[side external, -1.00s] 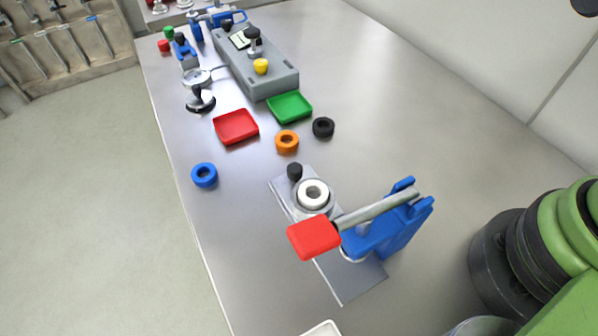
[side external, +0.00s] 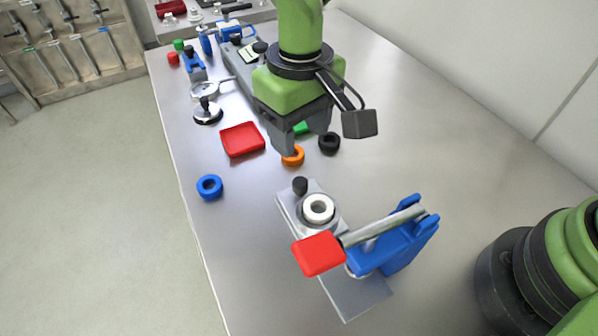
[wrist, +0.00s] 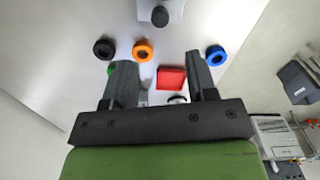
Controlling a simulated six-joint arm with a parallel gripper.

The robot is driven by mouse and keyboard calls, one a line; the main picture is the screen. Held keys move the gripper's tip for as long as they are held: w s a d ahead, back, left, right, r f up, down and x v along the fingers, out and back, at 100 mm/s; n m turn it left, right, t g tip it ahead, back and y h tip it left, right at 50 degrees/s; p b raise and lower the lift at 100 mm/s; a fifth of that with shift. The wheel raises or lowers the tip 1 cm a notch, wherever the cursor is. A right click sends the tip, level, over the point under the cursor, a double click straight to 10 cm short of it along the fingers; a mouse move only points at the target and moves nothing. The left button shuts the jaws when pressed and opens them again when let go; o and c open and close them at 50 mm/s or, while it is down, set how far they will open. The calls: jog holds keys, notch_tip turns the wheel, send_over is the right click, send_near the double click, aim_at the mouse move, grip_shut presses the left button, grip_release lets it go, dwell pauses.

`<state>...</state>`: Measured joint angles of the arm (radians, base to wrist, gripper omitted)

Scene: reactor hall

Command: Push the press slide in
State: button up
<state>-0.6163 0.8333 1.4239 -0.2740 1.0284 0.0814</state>
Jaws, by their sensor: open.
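The press (side external: 400,245) has a blue frame and a lever with a red handle (side external: 319,254). Its grey slide carries a round holder with a white ring (side external: 318,208) in it, out in front of the blue frame. A black knob (side external: 300,186) stands at the slide's far end; it also shows at the top of the wrist view (wrist: 160,16). My gripper (side external: 303,142) is open and empty, pointing down over the table beyond the knob and apart from it. In the wrist view its two fingers (wrist: 160,62) are spread. The lever handle partly hides the slide in the side view.
An orange ring (side external: 292,157), a black ring (side external: 329,143) and a red tray (side external: 242,139) lie near my gripper. A blue ring (side external: 210,187) lies left of the press. The table right of the black ring is clear.

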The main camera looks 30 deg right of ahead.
aim_at(299, 182)
notch_tip(299, 182, down, 10)
jog(key=shift+f, duration=0.1)
dwell(0.4)
jog(key=shift+s, duration=0.1)
grip_shut()
